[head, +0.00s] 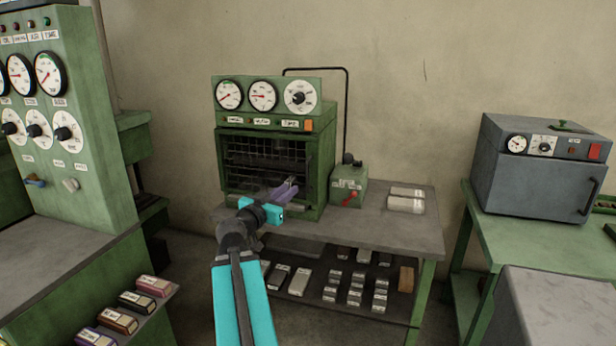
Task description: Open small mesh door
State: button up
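The small mesh door (265,150) is the dark wire grid on the front of a green cabinet with gauges (324,180). It appears shut, and dark shelves show behind the mesh. My gripper (292,183), with purple fingers, is in front of the lower right part of the door and hides some of it. The fingers look slightly parted, with nothing visible between them. I cannot tell whether they touch the door or its frame. No door handle is clearly visible.
A green box with a red lever (348,188) stands right of the cabinet, near pale packets (406,200) on the grey table (390,232). A green gauge panel (75,120) is at left. A grey oven (540,165) is at right. The table's right half is mostly clear.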

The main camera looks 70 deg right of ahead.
aim_at(307, 189)
jog(key=shift+s+d+p, duration=0.35)
jog(key=shift+d+p, duration=0.1)
jog(key=shift+d, duration=1.75)
jog(key=shift+s+d+p, duration=0.3)
jog(key=shift+d+p, duration=0.15)
jog(key=shift+d, duration=1.75)
jog(key=shift+s+d+p, duration=0.35)
jog(key=shift+d+p, duration=0.1)
jog(key=shift+d, duration=1.75)
